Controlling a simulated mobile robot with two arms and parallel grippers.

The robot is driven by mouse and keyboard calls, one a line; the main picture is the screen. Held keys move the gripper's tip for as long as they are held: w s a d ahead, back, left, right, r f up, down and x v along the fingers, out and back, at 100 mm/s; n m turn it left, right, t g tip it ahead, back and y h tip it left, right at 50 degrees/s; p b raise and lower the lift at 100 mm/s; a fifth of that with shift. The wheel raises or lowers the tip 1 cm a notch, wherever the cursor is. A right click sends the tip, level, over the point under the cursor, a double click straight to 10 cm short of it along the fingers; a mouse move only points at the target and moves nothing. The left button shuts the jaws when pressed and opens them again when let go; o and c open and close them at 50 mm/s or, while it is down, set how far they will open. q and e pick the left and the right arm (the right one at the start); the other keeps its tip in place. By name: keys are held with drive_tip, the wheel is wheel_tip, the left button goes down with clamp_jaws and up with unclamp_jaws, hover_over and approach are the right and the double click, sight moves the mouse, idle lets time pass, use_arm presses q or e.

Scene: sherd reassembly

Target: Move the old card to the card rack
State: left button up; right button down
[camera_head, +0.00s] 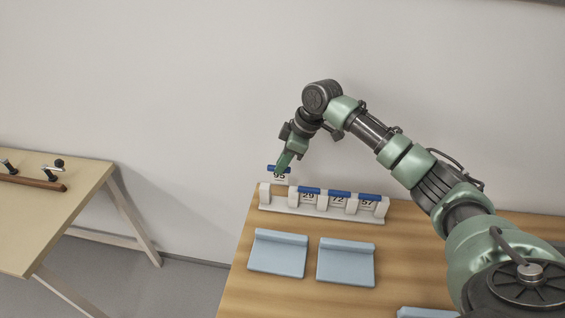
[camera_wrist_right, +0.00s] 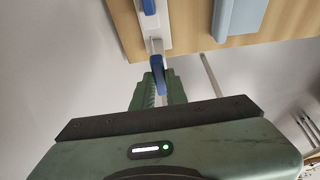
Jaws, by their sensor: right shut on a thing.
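My right gripper (camera_head: 281,166) is shut on a card (camera_head: 279,176) by its blue top bar. The card is white with dark digits that look like 95, and it hangs upright just above the left end of the card rack. The card's blue bar (camera_wrist_right: 158,76) also shows between the fingers in the right wrist view. The white card rack (camera_head: 322,214) stands near the back edge of the wooden table. Several cards with blue tops hang in it, reading about 29, 72 and 57 (camera_head: 368,201). Its leftmost slot looks empty. My left gripper is out of view.
Two light blue holders (camera_head: 277,253) (camera_head: 345,262) lie on the wooden table (camera_head: 240,291) in front of the rack. Another blue piece (camera_head: 427,313) shows at the bottom edge. A separate table (camera_head: 50,210) with a brown bar stands at the left, across a gap.

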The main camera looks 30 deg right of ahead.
sight(283, 174)
drive_tip(key=shift+f, duration=0.2)
idle(0.3)
drive_tip(key=shift+f+b, duration=0.3)
drive_tip(key=shift+f, duration=0.75)
drive_tip(key=shift+f, duration=0.2)
drive_tip(key=shift+f, duration=0.7)
drive_tip(key=shift+f, duration=0.1)
drive_tip(key=shift+f+b, duration=0.45)
drive_tip(key=shift+f, duration=0.7)
drive_tip(key=c, duration=1.3)
unclamp_jaws()
drive_tip(key=shift+c, duration=0.2)
